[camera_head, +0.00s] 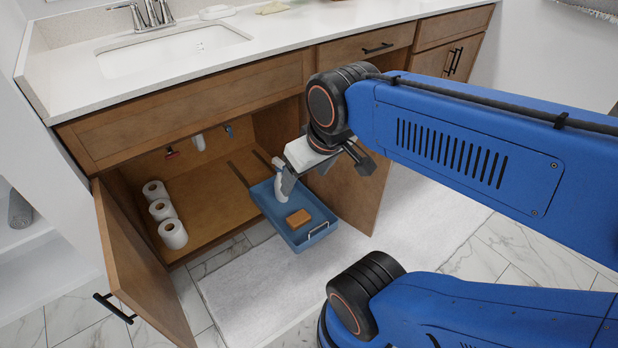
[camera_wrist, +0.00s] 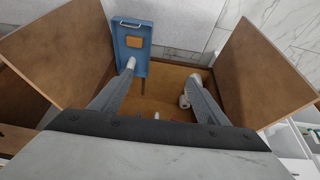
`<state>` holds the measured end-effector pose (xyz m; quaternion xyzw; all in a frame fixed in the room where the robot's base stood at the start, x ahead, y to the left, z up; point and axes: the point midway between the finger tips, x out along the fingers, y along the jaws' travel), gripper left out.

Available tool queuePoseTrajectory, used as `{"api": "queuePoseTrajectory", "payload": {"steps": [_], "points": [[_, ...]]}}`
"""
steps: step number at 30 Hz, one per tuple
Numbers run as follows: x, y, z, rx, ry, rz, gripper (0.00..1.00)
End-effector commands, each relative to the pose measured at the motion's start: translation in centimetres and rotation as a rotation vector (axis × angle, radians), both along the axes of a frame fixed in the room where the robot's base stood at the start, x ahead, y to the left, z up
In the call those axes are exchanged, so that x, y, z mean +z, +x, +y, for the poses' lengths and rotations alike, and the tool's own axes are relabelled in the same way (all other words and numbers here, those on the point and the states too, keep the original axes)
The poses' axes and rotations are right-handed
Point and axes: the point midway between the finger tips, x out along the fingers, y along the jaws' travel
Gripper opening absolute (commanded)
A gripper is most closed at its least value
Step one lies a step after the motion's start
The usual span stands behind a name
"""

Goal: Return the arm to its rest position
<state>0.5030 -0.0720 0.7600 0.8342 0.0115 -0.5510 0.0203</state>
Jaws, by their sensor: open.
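My blue arm (camera_head: 470,140) reaches in from the right, with its elbow bent and the wrist above the open sink cabinet. My gripper (camera_head: 287,178) is at the cabinet opening, above the blue pull-out tray (camera_head: 313,238). In the wrist view my gripper (camera_wrist: 160,77) has its two fingers spread wide, with nothing held between them. A white bottle (camera_head: 280,188) stands at the inner end of the tray, partly covered by the gripper; it also shows by the left fingertip in the wrist view (camera_wrist: 131,63). I cannot tell whether they touch.
Both cabinet doors stand open; the left door (camera_head: 140,270) juts out. A brown block (camera_head: 298,218) lies in the tray. Several toilet rolls (camera_head: 162,210) stand inside left. The countertop (camera_head: 275,30) with a sink (camera_head: 170,50) is above. A pale rug (camera_head: 250,290) covers the floor in front.

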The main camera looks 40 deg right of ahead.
Motion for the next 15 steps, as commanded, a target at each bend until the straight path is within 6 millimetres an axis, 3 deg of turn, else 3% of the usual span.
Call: {"api": "queuePoseTrajectory", "payload": {"steps": [5, 15], "points": [[0.21, -1.26, 0.18, -0.036, 0.019, -0.011, 0.69], [0.21, -1.32, 0.19, -0.039, 0.020, -0.011, 0.69]]}}
